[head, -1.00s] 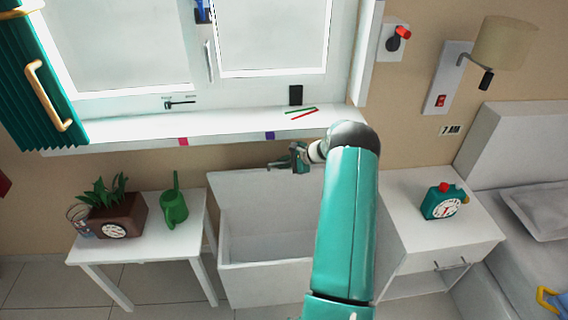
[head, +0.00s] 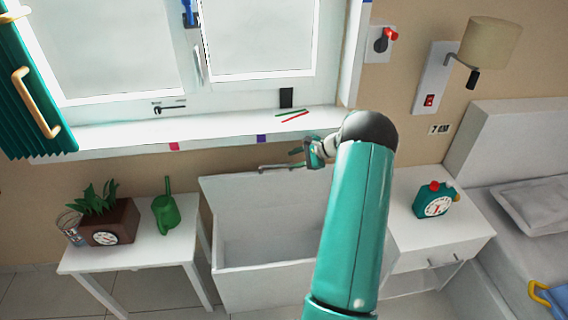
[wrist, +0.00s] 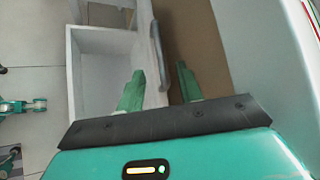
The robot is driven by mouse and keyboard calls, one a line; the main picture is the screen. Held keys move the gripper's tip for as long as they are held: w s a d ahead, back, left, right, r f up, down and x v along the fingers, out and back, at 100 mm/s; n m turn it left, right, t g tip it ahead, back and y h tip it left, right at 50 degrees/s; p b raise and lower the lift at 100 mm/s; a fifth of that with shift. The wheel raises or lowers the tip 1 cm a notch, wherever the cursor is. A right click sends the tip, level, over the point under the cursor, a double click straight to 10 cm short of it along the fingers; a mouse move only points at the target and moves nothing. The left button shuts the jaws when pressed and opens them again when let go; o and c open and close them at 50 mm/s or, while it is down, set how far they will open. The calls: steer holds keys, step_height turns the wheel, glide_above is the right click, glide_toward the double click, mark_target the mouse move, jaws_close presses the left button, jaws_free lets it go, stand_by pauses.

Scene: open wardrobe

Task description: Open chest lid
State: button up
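The white chest (head: 262,285) stands below the window with its lid (head: 265,200) raised, standing up at the back by the wall. Its empty inside shows. A grey bar handle (head: 285,168) runs along the lid's top edge. My gripper (head: 308,153) is at the right part of that edge, close to the handle. In the wrist view my gripper (wrist: 159,68) has its two green fingers apart, with the lid's edge and handle (wrist: 155,45) lying ahead between them. The chest's inside (wrist: 105,75) shows to the left. I cannot tell whether the fingers touch the lid.
A white side table (head: 140,250) with a plant box (head: 108,225) and green watering can (head: 166,208) stands left. The window sill (head: 215,128) juts out above the chest.

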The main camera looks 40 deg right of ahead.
steer(key=v, duration=0.4)
steer(key=shift+w+a, duration=0.1)
stand_by(0.4)
steer(key=a+r+n+g, duration=0.25)
steer(key=a+r, duration=0.35)
steer(key=a, duration=0.3)
steer(key=a+r+n+g, duration=0.1)
steer(key=a+r+n, duration=0.4)
steer(key=a, duration=0.5)
steer(key=a+r+n+g, duration=0.2)
steer(key=a+r+n, duration=0.1)
steer(key=a+r, duration=0.5)
steer(key=s+a+r+n+h, duration=0.2)
steer(key=s+a+n, duration=0.3)
steer(key=s+a, duration=0.5)
steer(key=s+a+r+n+t+h, duration=0.1)
steer(key=s+a+r+n+h, duration=0.1)
steer(key=s+a+n, duration=0.4)
steer(key=s+a, duration=0.3)
steer(key=s, duration=0.3)
steer(key=shift+s+a+h, duration=0.25)
steer(key=shift+a+h, duration=0.1)
steer(key=shift+h, duration=0.05)
